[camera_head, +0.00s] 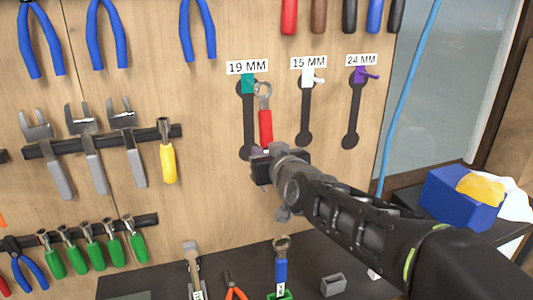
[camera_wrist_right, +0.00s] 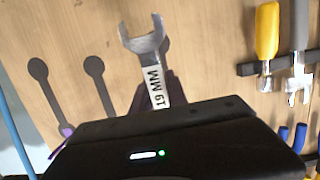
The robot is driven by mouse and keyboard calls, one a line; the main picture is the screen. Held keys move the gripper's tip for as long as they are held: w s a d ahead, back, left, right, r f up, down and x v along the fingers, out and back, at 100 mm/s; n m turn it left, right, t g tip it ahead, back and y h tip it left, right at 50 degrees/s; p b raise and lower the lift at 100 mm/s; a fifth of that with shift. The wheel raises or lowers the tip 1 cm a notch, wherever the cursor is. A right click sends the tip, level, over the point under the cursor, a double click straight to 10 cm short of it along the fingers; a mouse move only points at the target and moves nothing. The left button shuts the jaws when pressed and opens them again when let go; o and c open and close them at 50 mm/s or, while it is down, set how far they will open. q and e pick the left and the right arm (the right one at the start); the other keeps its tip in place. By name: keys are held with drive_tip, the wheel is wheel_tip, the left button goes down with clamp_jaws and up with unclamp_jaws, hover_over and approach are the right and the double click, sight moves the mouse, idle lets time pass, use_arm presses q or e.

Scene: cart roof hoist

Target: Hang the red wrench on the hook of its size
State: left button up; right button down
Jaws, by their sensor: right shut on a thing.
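The red wrench (camera_head: 265,125) is upright against the pegboard side, its ring end up beside the teal 19 MM hook (camera_head: 247,82). Whether the ring is around the hook or only in front of it, I cannot tell. My right gripper (camera_head: 277,163) is shut on the wrench's lower part. In the right wrist view the wrench's open end (camera_wrist_right: 145,42) and a "19 MM" label stick out past the gripper. The white 15 MM hook (camera_head: 308,78) and purple 24 MM hook (camera_head: 361,75) are to the right, both empty. My left gripper is not in view.
A dark wrench outline (camera_head: 246,125) is behind the red wrench. Below, a blue-handled wrench (camera_head: 281,275) stands on the dark bench (camera_head: 240,262). A yellow-handled tool (camera_head: 168,160) hangs left. A blue box (camera_head: 455,198) sits at right.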

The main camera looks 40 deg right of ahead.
drive_tip(key=shift+r+p+x, duration=0.1)
drive_tip(key=shift+p+x, duration=0.5)
drive_tip(key=shift+x, duration=1.3)
drive_tip(key=shift+r+p+x, duration=0.15)
drive_tip(key=shift+p+x, duration=0.4)
drive_tip(key=shift+x, duration=1.35)
drive_tip(key=c, duration=1.2)
unclamp_jaws()
drive_tip(key=shift+c, duration=0.2)
drive_tip(key=shift+f, duration=0.1)
drive_tip(key=b+v, duration=0.3)
drive_tip(key=v, duration=0.4)
drive_tip(key=shift+s, duration=0.4)
